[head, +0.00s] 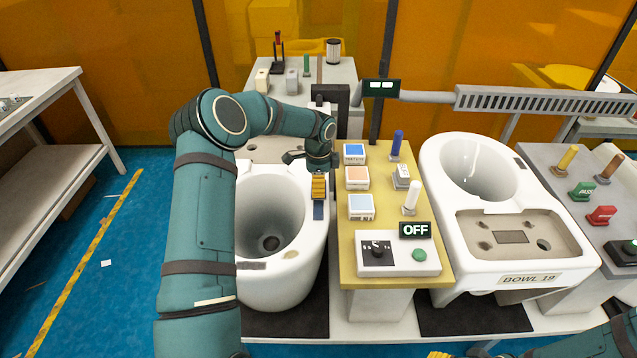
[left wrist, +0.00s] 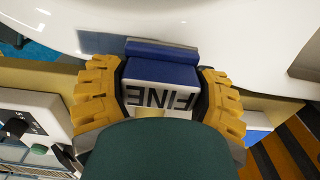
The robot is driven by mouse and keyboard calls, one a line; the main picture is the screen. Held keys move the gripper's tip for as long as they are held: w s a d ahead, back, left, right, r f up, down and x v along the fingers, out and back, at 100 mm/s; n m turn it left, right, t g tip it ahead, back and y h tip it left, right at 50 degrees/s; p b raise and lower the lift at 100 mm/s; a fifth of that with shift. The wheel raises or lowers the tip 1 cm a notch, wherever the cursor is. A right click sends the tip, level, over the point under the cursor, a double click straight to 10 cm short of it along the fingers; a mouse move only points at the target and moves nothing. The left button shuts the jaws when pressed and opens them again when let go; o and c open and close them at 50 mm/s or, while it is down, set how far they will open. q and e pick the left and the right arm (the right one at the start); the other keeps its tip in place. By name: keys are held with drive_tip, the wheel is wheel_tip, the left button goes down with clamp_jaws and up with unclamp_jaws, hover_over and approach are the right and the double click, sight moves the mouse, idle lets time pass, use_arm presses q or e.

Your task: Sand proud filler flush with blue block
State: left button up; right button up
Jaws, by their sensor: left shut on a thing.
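My left gripper (head: 319,187) is shut on a blue block (head: 318,211) at the inner right rim of the left toilet bowl (head: 285,292). In the left wrist view the blue block (left wrist: 162,50) has a white face marked FINE, upside down, between the yellow fingers. Its blue edge is against or very near the white rim; I cannot tell if they touch. A beige patch (head: 291,254) and a greyish patch (head: 251,266) show on the front rim; I cannot tell whether either stands proud. A yellow fingertip of my right gripper (head: 438,354) shows at the bottom edge, mostly cut off.
A yellow-topped stand (head: 386,218) right of the bowl holds several labelled blocks, a blue and a white upright tool, and a control box (head: 399,258) below an OFF sign (head: 415,231). A second bowl marked BOWL 19 (head: 488,205) stands further right. Blue floor lies left.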

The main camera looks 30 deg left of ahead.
sight(318, 209)
use_arm(q)
drive_tip(key=shift+f+b, duration=0.4)
drive_tip(key=shift+f, duration=0.25)
idle(0.3)
drive_tip(key=shift+s+d+r, duration=0.1)
drive_tip(key=shift+s+d, duration=0.35)
drive_tip(key=shift+s, duration=0.3)
drive_tip(key=shift+s+d+r, duration=0.1)
drive_tip(key=shift+s+d, duration=0.3)
drive_tip(key=shift+s, duration=0.3)
drive_tip(key=shift+s+d+f+b, duration=0.1)
drive_tip(key=shift+s+d+b, duration=0.15)
drive_tip(key=shift+s+d, duration=0.55)
drive_tip(key=shift+s+d+f+b, duration=0.2)
drive_tip(key=shift+s+d, duration=0.15)
drive_tip(key=shift+s, duration=0.7)
drive_tip(key=shift+s+d+f+b, duration=0.1)
drive_tip(key=shift+s+d+b, duration=0.15)
drive_tip(key=shift+s+d, duration=0.55)
drive_tip(key=shift+s+a, duration=0.15)
drive_tip(key=shift+s, duration=0.05)
drive_tip(key=shift+f, duration=0.1)
drive_tip(key=shift+w, duration=0.1)
